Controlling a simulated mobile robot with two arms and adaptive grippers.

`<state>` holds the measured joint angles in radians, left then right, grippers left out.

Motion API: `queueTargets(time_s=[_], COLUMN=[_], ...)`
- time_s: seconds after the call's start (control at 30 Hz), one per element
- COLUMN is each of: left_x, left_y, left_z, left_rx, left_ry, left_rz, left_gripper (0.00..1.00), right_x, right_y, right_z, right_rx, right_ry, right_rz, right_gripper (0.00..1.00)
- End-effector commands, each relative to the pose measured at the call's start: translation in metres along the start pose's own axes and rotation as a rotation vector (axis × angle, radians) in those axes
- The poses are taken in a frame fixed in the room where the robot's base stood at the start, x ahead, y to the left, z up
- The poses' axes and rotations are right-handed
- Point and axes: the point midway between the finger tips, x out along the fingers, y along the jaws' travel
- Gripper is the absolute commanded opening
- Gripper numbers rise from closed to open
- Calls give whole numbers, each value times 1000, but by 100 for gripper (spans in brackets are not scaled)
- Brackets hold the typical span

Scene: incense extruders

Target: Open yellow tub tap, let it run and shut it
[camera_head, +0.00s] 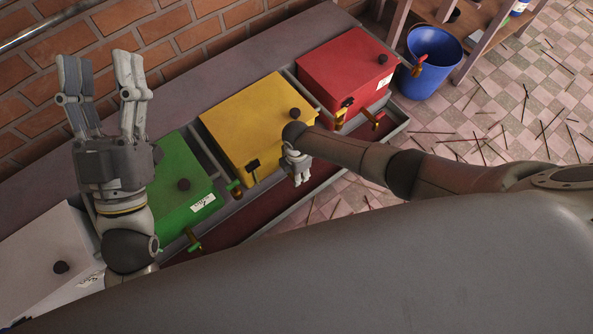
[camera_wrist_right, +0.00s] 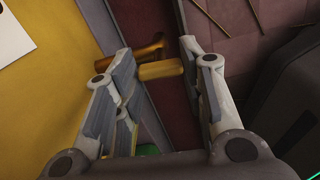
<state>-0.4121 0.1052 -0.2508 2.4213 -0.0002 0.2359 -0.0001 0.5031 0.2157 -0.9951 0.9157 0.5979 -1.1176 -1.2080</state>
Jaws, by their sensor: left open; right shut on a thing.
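The yellow tub (camera_head: 250,112) stands between a green tub (camera_head: 178,190) and a red tub (camera_head: 340,62), and its yellow side fills the left of the right wrist view (camera_wrist_right: 38,95). My right gripper (camera_head: 298,176) is low at the yellow tub's front. In the right wrist view its fingers (camera_wrist_right: 160,62) are shut on the yellow tap handle (camera_wrist_right: 160,71), with a brass-coloured part (camera_wrist_right: 145,49) beside it. In the head view my right gripper hides that tap. Whether liquid runs is not visible. My left gripper (camera_head: 98,75) is open and empty, raised over the wall side.
A dark red trough (camera_head: 250,218) runs below the tubs. A white tub (camera_head: 40,255) stands at lower left. A blue bucket (camera_head: 430,65) stands on the tiled floor, which has scattered sticks.

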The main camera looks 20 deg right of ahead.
Motion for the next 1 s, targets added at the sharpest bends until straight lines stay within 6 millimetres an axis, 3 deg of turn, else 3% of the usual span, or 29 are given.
queueTargets(time_s=[0.43,0.47,0.6,1.0], left_x=[0,0,0,1], left_y=[0,0,0,1], left_z=[0,0,0,-1], left_rx=[-1,-1,-1,-2], left_ry=[1,1,1,2], left_rz=[0,0,0,2], left_gripper=[51,51,51,51], right_x=[0,0,0,-2], right_y=[0,0,0,0], right_z=[-1,-1,-1,0], right_rx=[-9,-9,-8,-8], right_ry=[2,2,2,1], right_rz=[0,0,0,1], right_gripper=[14,40,58,59])
